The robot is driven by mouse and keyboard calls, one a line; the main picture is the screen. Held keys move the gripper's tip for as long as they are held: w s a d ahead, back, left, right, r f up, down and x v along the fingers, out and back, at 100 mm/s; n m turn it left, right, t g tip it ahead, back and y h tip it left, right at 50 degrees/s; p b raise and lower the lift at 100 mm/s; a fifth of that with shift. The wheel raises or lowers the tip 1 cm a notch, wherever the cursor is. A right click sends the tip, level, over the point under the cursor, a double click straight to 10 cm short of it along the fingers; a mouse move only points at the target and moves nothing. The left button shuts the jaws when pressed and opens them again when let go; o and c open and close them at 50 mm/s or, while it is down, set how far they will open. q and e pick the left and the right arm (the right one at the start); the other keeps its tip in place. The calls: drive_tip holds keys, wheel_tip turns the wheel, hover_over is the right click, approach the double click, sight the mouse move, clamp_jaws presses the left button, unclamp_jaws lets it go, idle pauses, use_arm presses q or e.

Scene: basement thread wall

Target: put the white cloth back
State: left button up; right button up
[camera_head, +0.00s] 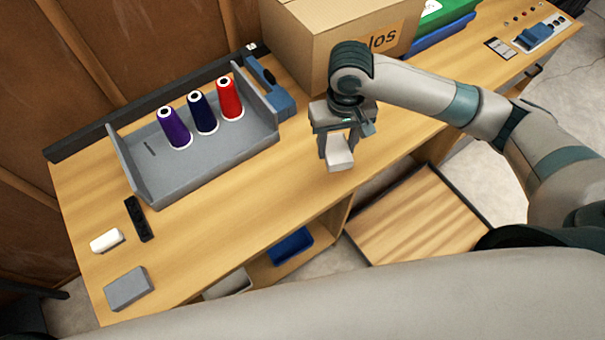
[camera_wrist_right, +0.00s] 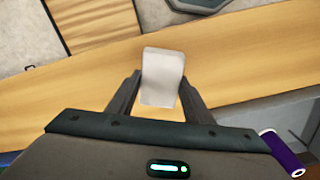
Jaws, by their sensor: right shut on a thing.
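The white cloth (camera_head: 340,158) looks like a small pale folded block. My right gripper (camera_head: 336,138) is shut on it and holds it over the wooden workbench (camera_head: 305,190), near the front edge; its height above the top is hard to tell. In the right wrist view the cloth (camera_wrist_right: 162,75) sits between the two dark fingers of the gripper (camera_wrist_right: 160,90) and sticks out past their tips. My left gripper is not in view.
A grey tray (camera_head: 158,185) holds purple, navy and red thread spools. A cardboard box (camera_head: 300,45) stands behind the gripper. A white block (camera_head: 107,240), a black strip (camera_head: 138,218) and a grey block (camera_head: 128,288) lie at left. The bench between tray and gripper is clear.

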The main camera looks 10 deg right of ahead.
drive_tip(key=p, duration=0.2)
hover_over(302, 183)
wheel_tip(302, 183, down, 5)
drive_tip(key=shift+f, duration=0.1)
drive_tip(key=shift+f+p, duration=0.5)
drive_tip(key=shift+f, duration=1.45)
drive_tip(key=o, duration=1)
drive_tip(key=shift+f, duration=0.1)
